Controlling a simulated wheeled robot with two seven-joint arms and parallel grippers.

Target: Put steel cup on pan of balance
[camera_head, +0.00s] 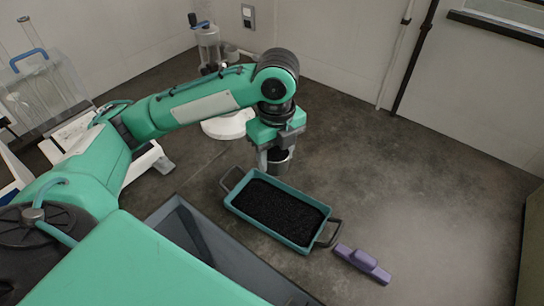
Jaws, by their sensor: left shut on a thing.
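My left gripper (274,153) points down just behind the far end of the teal tray. It is shut on the steel cup (280,164), a small dark grey cylinder. The gripper hides part of the cup, and I cannot tell whether its bottom touches the surface. A white rounded thing (230,126) shows below my left forearm, partly hidden by it. White equipment (145,162) stands at the left, largely behind my arm. I cannot tell which of these is the balance, and no pan shows clearly. My right gripper is out of view.
A teal tray (232,207) of black grains with dark handles lies in the middle. A purple block-like tool (362,263) lies to its right. A grey bin (177,219) is in front. Clear vessels (207,45) stand behind. The dark surface at right is clear.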

